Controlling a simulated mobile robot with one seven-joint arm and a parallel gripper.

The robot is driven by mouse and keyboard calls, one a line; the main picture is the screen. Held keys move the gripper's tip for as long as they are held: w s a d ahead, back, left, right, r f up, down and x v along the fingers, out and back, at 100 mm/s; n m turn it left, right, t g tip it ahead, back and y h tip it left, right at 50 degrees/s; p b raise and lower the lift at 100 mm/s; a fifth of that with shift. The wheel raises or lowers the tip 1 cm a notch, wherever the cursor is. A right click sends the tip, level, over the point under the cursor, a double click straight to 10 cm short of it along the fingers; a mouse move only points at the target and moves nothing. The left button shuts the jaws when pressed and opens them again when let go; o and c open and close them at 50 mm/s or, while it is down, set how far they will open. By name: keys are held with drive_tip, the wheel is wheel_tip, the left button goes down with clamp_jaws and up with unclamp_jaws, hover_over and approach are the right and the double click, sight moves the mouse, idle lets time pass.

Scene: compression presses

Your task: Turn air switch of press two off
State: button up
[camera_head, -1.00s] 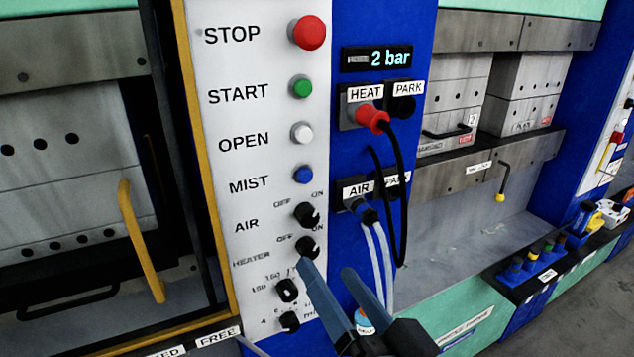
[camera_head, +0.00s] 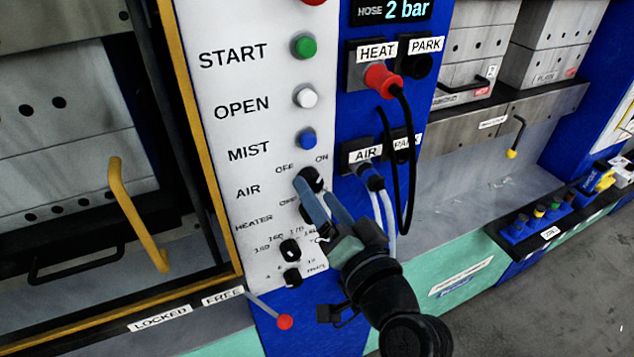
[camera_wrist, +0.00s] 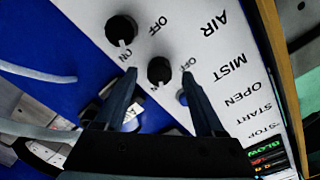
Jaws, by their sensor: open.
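The air switch (camera_head: 316,176) is a black knob beside the AIR label on the white panel, with OFF to its upper left and ON to its upper right. In the wrist view, the air switch (camera_wrist: 160,70) shows between my fingertips, and its pale mark seems to point to the ON side. My gripper (camera_head: 314,188) is open in front of this knob, its blue fingers partly covering it. In the wrist view, my gripper (camera_wrist: 160,76) has one finger on each side of the knob; contact cannot be told.
The heater knob (camera_wrist: 121,29) is close by, and the blue MIST button (camera_head: 306,138) is just above the air switch. The AIR socket (camera_head: 362,152) with its hoses (camera_head: 385,212) and a red HEAT plug (camera_head: 383,80) are to the right. A red-tipped lever (camera_head: 285,322) is below.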

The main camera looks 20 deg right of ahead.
drive_tip(key=shift+w, duration=0.8)
clamp_jaws()
